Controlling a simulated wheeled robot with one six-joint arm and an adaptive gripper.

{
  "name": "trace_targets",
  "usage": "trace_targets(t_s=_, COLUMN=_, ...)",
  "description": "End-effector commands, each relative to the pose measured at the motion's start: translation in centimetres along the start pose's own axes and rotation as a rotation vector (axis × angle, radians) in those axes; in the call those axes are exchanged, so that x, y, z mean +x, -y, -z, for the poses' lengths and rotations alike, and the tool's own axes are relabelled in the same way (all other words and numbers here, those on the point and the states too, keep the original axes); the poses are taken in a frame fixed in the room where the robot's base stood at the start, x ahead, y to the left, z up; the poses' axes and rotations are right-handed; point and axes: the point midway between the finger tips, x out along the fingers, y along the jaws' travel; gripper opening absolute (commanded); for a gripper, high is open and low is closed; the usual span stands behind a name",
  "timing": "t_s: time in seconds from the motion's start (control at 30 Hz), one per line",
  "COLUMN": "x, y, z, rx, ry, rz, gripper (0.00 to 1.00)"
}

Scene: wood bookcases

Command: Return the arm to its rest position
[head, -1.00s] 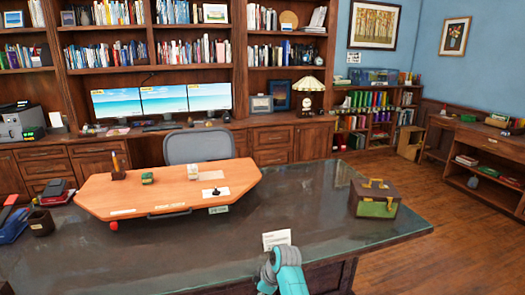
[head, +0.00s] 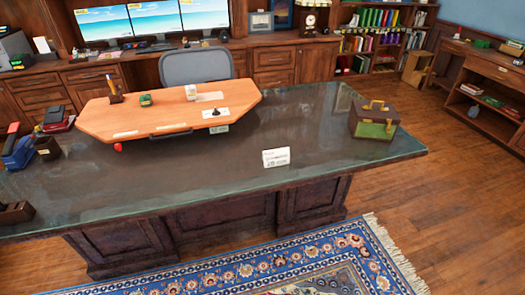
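My gripper and arm do not show in the head view now, so I cannot see what the gripper holds. A large dark desk (head: 330,167) with a glossy top fills the middle of the view. A small white card or box (head: 276,157) with printed text stands near the desk's front edge, apart from everything else.
An orange-brown wooden board (head: 165,117) with small items lies on the desk. A brown and green case (head: 374,120) stands at its right end. A grey chair (head: 197,66) is behind. A blue patterned rug (head: 330,254) lies in front; wood floor is clear at right.

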Motion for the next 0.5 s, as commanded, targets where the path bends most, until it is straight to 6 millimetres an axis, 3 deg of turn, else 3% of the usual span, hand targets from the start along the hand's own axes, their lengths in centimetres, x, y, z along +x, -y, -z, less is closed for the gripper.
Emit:
trace_targets(t_s=0.03, x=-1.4, y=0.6, z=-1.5, rx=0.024, ry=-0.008, rz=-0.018, gripper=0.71)
trace_targets(t_s=0.2, x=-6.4, y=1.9, z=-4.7, rx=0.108, ry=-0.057, rz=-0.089, gripper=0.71)
trace_targets(t_s=0.5, x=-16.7, y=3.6, z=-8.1, rx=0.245, ry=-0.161, rz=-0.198, gripper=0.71)
